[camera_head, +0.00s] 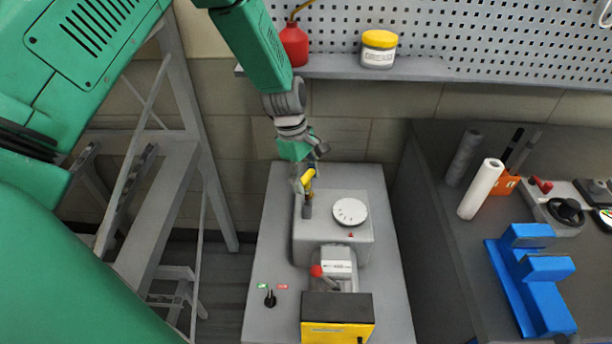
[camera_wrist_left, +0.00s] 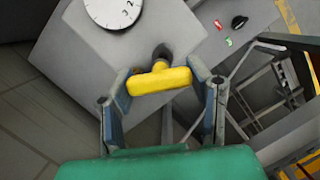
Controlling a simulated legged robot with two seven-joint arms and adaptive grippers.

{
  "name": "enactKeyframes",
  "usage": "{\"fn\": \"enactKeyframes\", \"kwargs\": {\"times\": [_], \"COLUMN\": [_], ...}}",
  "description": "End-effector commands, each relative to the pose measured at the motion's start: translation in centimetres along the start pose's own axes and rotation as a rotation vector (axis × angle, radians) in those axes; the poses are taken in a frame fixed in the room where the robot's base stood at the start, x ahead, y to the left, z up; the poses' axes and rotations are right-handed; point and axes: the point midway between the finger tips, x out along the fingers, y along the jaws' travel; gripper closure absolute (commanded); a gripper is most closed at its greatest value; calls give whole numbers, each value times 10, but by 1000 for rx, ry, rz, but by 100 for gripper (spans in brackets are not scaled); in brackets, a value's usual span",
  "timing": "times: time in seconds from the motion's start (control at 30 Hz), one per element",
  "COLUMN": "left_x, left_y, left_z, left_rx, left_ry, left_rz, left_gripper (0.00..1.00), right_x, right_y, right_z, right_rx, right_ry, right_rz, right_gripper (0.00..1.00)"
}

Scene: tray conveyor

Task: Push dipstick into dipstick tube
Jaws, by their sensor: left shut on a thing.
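A yellow T-shaped dipstick handle (camera_head: 308,179) is above the grey machine housing (camera_head: 362,250) in the head view. It shows large in the left wrist view (camera_wrist_left: 160,79). My left gripper (camera_head: 303,184) is shut on the handle, with a finger at each end of it in the wrist view (camera_wrist_left: 163,88). A short dark tube (camera_head: 307,212) stands on the housing just below the handle. In the wrist view its dark end (camera_wrist_left: 162,53) shows just behind the handle. I cannot tell how far the dipstick is inside the tube. My right gripper is not in view.
A white round dial (camera_head: 350,212) sits on the housing beside the tube. A red-tipped lever (camera_head: 317,271) and a yellow-black box (camera_head: 337,318) are nearer. A dark bench with a blue fixture (camera_head: 535,285) stands right. A shelf (camera_head: 400,67) runs behind.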

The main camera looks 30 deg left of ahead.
Motion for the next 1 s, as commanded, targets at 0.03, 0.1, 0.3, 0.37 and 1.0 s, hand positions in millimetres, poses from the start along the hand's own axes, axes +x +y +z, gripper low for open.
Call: {"fn": "enactKeyframes", "kwargs": {"times": [0.03, 0.1, 0.3, 0.37, 1.0], "left_x": [-1, 0, 0, 0, 0], "left_y": [0, 0, 0, 0, 0], "left_z": [0, 0, 0, 0, -1], "left_rx": [0, 0, 0, 0, 1], "left_ry": [0, 1, 0, 0, 1], "left_rz": [0, 0, 0, 0, 0], "left_gripper": [99, 99, 99, 99, 99], "right_x": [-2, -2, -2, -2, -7], "right_y": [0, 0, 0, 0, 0], "right_z": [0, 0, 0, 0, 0], "right_rx": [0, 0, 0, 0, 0], "right_ry": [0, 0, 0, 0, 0], "right_rz": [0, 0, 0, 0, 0], "right_gripper": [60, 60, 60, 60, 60]}}
